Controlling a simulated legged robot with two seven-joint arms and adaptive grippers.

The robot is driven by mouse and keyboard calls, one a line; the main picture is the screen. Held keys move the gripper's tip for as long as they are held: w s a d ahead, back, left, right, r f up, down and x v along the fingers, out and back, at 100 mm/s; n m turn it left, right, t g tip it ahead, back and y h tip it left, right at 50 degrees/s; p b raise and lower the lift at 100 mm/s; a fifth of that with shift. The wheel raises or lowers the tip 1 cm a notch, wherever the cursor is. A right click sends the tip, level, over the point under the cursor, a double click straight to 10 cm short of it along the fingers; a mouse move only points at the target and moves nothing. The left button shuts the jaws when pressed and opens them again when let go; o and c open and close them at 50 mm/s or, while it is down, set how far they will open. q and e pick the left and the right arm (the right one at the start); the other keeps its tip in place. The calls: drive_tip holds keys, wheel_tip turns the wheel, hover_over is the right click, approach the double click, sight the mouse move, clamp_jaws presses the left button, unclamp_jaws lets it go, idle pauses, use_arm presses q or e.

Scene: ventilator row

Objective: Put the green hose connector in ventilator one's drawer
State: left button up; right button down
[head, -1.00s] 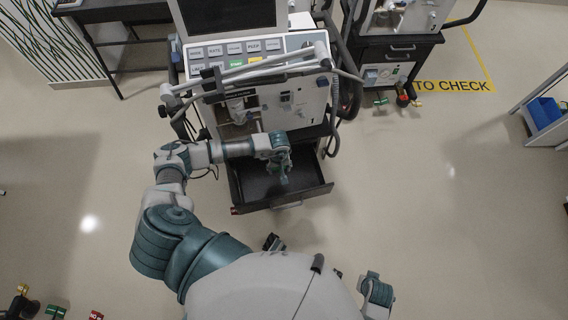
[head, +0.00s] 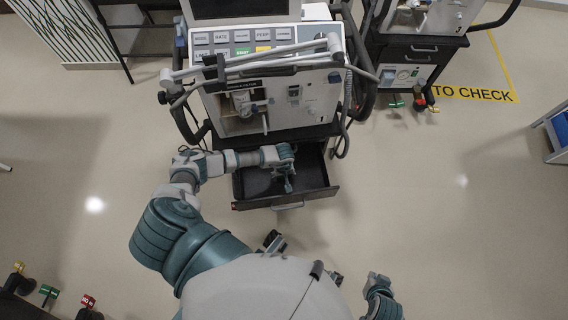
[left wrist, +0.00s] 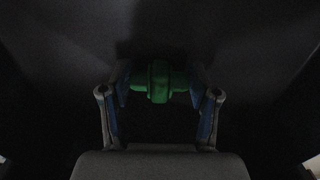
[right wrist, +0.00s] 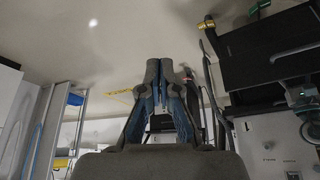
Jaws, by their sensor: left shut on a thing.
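The green hose connector (left wrist: 159,82) shows in the left wrist view, gripped crosswise between the two fingers of my left gripper (left wrist: 159,84). In the head view my left gripper (head: 288,184) points down over the open drawer (head: 255,184) of the ventilator (head: 270,105) in front of me. The connector is too small to make out there. Dark, plain surfaces surround it in the left wrist view; whether it touches the drawer floor I cannot tell. My right gripper (right wrist: 160,75) is shut and empty, its fingertips together in the right wrist view, away from the drawer.
Another ventilator cart (head: 405,60) stands at the back right, beside a yellow floor marking (head: 473,94). Coloured connectors (head: 48,291) show at the lower left. A blue bin (head: 561,128) is at the right edge. Ventilator hoses and arms overhang above the drawer.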

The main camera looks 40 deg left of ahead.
use_arm(q)
drive_tip(key=shift+r, duration=0.1)
drive_tip(key=shift+a, duration=0.15)
drive_tip(key=o, duration=0.8)
drive_tip(key=shift+a, duration=0.1)
drive_tip(key=shift+o, duration=0.2)
use_arm(e)
drive_tip(key=shift+w+a+r, duration=0.15)
drive_tip(key=shift+w+a, duration=0.15)
drive_tip(key=shift+a, duration=0.05)
drive_tip(key=shift+d, duration=0.1)
